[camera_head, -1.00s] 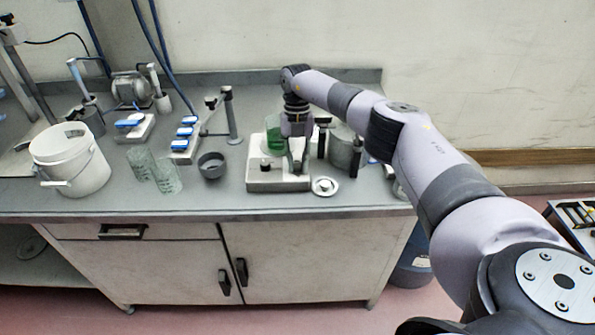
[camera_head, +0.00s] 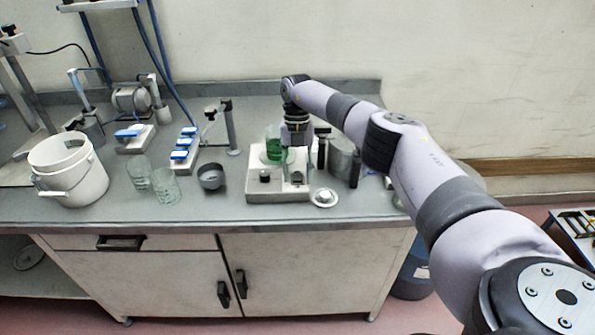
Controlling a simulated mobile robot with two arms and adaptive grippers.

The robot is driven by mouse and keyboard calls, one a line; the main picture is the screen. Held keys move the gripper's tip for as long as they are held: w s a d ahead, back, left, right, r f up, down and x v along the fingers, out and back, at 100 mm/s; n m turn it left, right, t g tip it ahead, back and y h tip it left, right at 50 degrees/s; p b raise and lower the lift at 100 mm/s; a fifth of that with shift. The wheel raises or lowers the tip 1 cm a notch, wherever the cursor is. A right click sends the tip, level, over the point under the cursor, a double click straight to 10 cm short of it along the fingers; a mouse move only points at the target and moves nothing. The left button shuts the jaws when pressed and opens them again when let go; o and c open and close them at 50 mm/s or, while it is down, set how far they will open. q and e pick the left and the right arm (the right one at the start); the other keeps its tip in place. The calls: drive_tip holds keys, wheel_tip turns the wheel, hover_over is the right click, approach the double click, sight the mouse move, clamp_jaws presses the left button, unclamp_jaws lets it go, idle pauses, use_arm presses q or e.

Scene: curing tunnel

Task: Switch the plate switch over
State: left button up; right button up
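A pale hot plate (camera_head: 280,196) stands near the front edge of the bench, with a dark knob (camera_head: 265,176) at its front left. A second small dark control (camera_head: 298,179) shows at its front right; which one is the plate switch I cannot tell. A glass beaker with green liquid (camera_head: 274,150) stands on the plate. My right gripper (camera_head: 297,158) points down over the plate, just right of the beaker and behind the right control. Its fingers are too small and dim to read, and I see no object in them. My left gripper is out of view.
A white bucket (camera_head: 72,178), two glass beakers (camera_head: 166,187) and a grey bowl (camera_head: 211,176) stand to the left. A small white round dish (camera_head: 324,198) lies right of the plate.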

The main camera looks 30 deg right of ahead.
sight(298, 174)
drive_tip(key=v, duration=0.7)
drive_tip(key=shift+r, duration=0.25)
drive_tip(key=shift+f, duration=0.1)
